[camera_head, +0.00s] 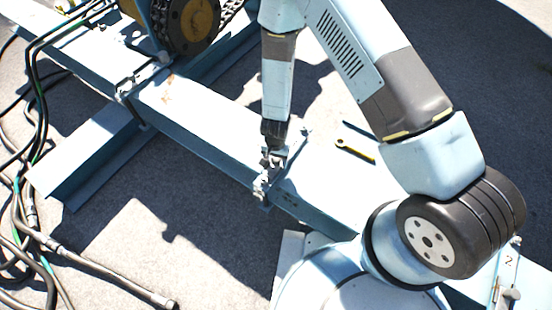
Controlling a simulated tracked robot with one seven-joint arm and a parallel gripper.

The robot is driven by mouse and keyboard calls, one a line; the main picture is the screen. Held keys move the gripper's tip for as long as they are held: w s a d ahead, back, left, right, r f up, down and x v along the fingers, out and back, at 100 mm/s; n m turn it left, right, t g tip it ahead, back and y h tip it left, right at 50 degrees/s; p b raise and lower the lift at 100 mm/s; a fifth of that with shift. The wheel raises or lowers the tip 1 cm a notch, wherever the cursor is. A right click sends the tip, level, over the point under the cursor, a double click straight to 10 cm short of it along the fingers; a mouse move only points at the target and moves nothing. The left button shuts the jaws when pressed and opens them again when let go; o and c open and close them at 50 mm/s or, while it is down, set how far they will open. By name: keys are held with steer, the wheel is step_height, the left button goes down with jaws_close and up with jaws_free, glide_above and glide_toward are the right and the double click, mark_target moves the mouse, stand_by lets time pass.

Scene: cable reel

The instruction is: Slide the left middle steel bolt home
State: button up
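My gripper (272,160) points down at a steel bolt fitting (264,184) on the near edge of the pale blue beam (205,125). The gripper's fingers are small and dark and overlap the upper part of the fitting. I cannot tell whether they touch it or are open or shut. Another steel bolt fitting (128,84) sits on the same beam, up and to the left. A third fitting, beside a plate marked 2 (508,268), shows at the lower right edge. How far any bolt is slid in is too small to tell.
A yellow reel hub and chain (193,22) stand at the top. Hoses and cables (35,200) cover the left floor. The lower middle floor is mostly clear.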

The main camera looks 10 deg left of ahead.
steer(key=shift+r, duration=0.1)
step_height(320, 180, up, 14)
steer(key=shift+f, duration=0.25)
stand_by(0.6)
stand_by(0.4)
